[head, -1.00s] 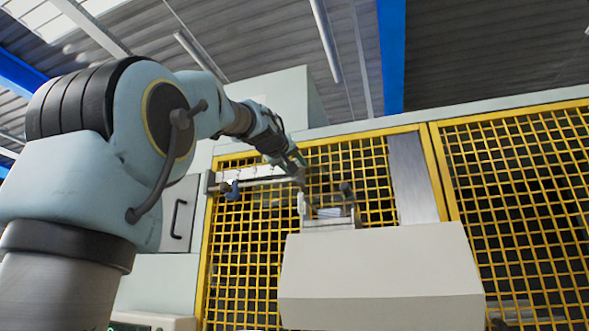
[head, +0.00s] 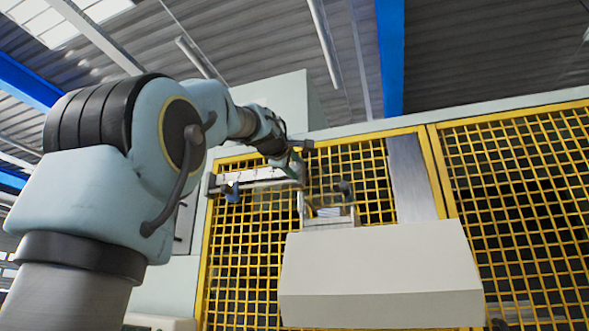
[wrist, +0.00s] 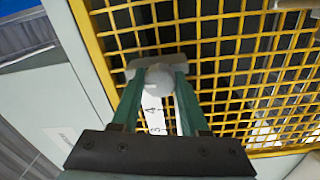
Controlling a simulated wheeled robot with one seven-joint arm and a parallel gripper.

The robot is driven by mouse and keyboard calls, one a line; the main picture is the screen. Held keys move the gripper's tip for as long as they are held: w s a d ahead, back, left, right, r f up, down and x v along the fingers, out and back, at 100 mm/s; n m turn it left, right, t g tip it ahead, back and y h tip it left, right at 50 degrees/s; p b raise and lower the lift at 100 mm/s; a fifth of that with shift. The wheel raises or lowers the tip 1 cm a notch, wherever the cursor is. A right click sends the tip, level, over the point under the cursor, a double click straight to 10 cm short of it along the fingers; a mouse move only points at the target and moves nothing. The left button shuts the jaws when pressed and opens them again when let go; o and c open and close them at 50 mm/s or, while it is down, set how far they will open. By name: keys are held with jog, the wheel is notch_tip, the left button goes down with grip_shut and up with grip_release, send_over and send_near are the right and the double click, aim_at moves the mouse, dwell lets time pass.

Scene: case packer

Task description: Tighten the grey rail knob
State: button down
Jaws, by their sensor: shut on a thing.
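The grey rail knob (wrist: 160,76) shows in the wrist view as a pale, rounded piece between my green fingertips. My gripper (wrist: 157,84) is shut on it, one finger on each side. A white scale strip (wrist: 153,115) with the numbers 4 and 3 shows between the fingers. In the head view my gripper (head: 298,163) is at the right end of the pale horizontal rail (head: 262,176). The knob is hard to make out there, behind the gripper.
A large pale box-shaped cover (head: 380,265) juts out below. Yellow mesh guarding (head: 510,200) lies behind.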

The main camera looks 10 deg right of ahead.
jog(key=shift+n, duration=0.5)
jog(key=shift+r, duration=0.1)
jog(key=shift+c, duration=2.2)
grip_release()
jog(key=b+v, duration=0.5)
jog(key=v, duration=0.5)
jog(key=shift+s, duration=0.4)
jog(key=shift+a, duration=0.2)
